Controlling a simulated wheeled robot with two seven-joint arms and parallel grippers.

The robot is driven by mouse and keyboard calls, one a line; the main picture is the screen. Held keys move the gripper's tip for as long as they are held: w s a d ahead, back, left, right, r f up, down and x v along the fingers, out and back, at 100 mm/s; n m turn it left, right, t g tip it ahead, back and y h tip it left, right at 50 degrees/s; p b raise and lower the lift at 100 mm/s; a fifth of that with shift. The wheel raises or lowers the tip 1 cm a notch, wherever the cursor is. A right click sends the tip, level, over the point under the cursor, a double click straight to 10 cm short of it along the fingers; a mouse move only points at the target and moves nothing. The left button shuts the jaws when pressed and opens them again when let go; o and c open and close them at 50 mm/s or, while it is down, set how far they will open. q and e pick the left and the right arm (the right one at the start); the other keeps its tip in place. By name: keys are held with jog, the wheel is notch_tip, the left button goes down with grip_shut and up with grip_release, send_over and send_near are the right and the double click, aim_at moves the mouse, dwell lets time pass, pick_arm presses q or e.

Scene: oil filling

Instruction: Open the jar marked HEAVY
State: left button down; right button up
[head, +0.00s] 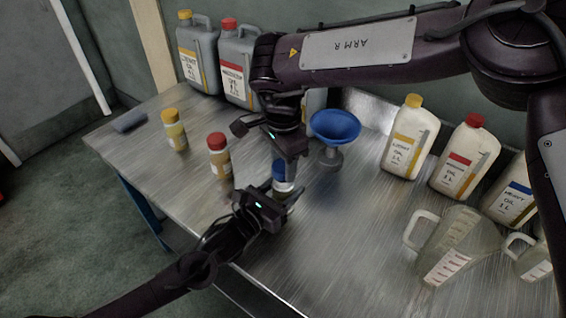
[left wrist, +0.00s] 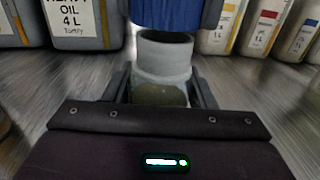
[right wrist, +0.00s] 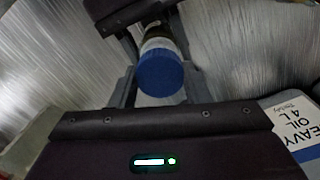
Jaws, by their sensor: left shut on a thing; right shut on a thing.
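The blue-lidded jar (head: 283,187) is upright over the near part of the metal table; its marking cannot be read. My left gripper (head: 275,200) is shut around its body, low down. In the left wrist view the jar's pale neck (left wrist: 164,60) shows an open rim. The ribbed blue lid (left wrist: 166,12) is just above it and looks apart from the rim. My right gripper (right wrist: 158,82) comes from above and is shut on the lid, whose flat top (right wrist: 160,75) faces the right wrist camera.
A yellow-lidded jar (head: 174,130) and a red-lidded jar (head: 219,156) stand to the left. A blue funnel (head: 336,126) is close behind on the right. Grey jugs (head: 198,58) line the back; white bottles (head: 404,140) and a clear measuring jug (head: 452,240) stand right.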

aim_at(283, 166)
jog(key=shift+r, duration=1.95)
pick_arm(q)
jog(key=c, duration=0.5)
grip_release()
jog(key=shift+s+a, duration=0.4)
jog(key=shift+s, duration=0.05)
pick_arm(e)
jog(key=shift+f, duration=0.15)
pick_arm(q)
jog(key=b+v, duration=0.1)
jog(key=v, duration=0.8)
jog(key=shift+s+a, duration=0.2)
pick_arm(e)
jog(key=shift+f, duration=0.55)
pick_arm(q)
jog(key=shift+s+a, duration=0.4)
jog(key=shift+s, duration=0.1)
